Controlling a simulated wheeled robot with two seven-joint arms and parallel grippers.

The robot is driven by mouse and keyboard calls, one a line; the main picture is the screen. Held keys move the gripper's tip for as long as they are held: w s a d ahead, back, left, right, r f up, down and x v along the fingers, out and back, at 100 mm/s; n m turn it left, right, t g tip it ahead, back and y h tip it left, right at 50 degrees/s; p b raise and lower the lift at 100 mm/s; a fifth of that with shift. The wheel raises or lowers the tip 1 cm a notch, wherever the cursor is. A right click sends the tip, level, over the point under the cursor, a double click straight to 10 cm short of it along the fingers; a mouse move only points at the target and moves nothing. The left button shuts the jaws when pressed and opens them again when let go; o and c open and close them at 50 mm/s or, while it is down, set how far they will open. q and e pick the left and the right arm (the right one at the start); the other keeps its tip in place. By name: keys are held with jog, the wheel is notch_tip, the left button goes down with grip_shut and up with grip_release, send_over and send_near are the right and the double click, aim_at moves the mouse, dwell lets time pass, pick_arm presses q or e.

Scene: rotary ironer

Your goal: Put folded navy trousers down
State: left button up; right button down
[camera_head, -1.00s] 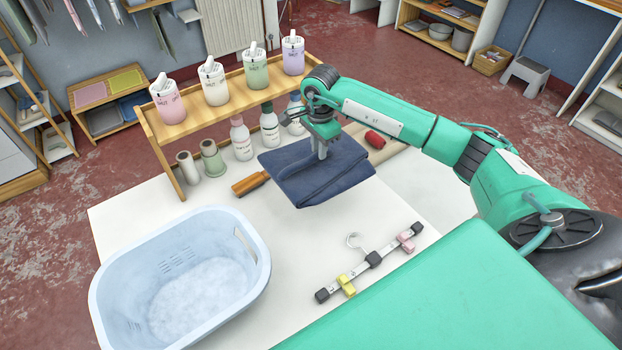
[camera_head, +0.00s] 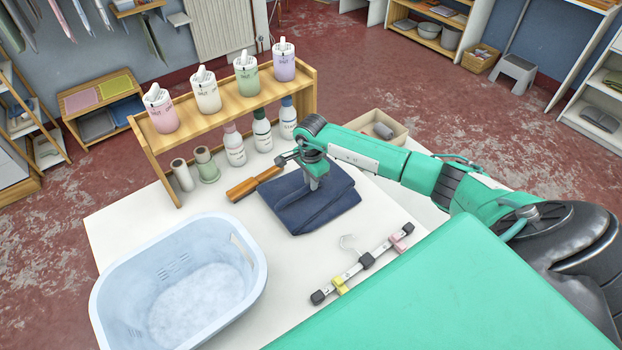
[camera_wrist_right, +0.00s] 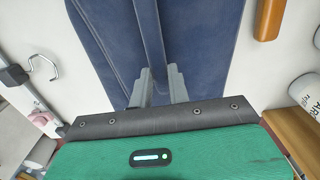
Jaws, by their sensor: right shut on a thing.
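The folded navy trousers (camera_head: 330,207) form a flat, layered bundle at the middle of the white table (camera_head: 130,225), between the brown-handled tool and the clip hanger. They look to lie on or just above the tabletop; I cannot tell full contact. My right gripper (camera_head: 313,184) points down at them and is shut on a fold. In the right wrist view, the grey fingertips (camera_wrist_right: 160,82) pinch a ridge of the trousers (camera_wrist_right: 110,35). My left gripper is not in view.
A light blue basket (camera_head: 245,285) stands at the front left. A clip hanger (camera_head: 367,261) lies in front of the trousers. The brown-handled tool (camera_head: 243,189) is close behind left. A wooden rack (camera_head: 145,135) with bottles stands behind. A beige box (camera_head: 399,132) sits back right.

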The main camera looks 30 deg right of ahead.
jog(key=shift+f, duration=0.15)
jog(key=c, duration=1.3)
grip_release()
jog(key=shift+c, duration=0.2)
jog(key=shift+r, duration=0.3)
notch_tip(320, 180, up, 12)
jog(key=b, duration=0.3)
